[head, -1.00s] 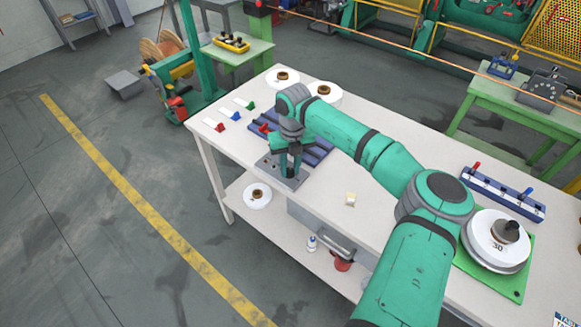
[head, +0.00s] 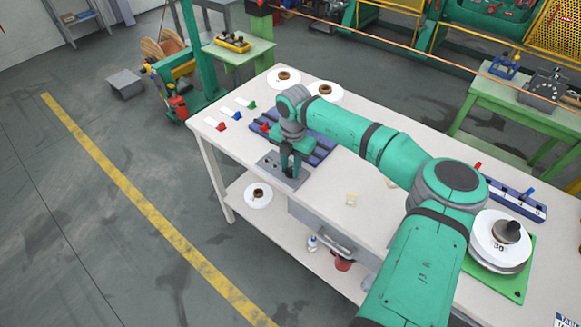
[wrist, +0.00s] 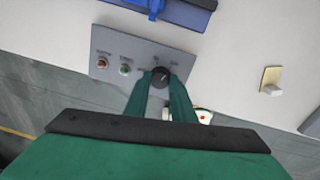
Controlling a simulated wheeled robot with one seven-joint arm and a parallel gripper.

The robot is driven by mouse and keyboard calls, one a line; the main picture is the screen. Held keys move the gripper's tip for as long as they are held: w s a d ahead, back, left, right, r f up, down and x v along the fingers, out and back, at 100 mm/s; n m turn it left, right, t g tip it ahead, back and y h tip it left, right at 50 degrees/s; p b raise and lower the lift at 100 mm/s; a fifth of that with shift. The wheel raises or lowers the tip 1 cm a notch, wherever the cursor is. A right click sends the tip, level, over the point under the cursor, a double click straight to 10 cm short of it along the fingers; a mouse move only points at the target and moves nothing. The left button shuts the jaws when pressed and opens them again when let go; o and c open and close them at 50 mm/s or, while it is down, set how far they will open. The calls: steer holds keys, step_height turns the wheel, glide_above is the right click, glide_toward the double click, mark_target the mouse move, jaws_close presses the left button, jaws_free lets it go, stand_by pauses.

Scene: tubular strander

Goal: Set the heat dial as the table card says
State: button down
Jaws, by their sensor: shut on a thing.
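The heat dial is a dark round knob (wrist: 160,76) on a grey control panel (wrist: 128,48). In the wrist view my gripper (wrist: 162,80) has one finger on each side of the knob and is shut on it. A small light mark shows on the knob, but its setting is too small to read. In the head view the panel (head: 268,165) lies at the table's front edge, and my gripper (head: 291,172) reaches down onto it, hiding the dial. A card reading "TAB…" (head: 565,319) is cut off at the lower right corner; its setting cannot be read.
Red and green indicators (wrist: 113,67) sit beside the dial. A blue slotted rack (head: 318,152) lies just behind the panel. White spools (head: 284,79) stand at the table's far end.

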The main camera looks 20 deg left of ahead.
steer(key=shift+m, duration=0.4)
steer(key=c, duration=1.5)
jaws_free()
steer(key=shift+r, duration=0.15)
steer(key=r, duration=1)
steer(key=shift+d+r, duration=0.2)
steer(key=shift+r, duration=0.1)
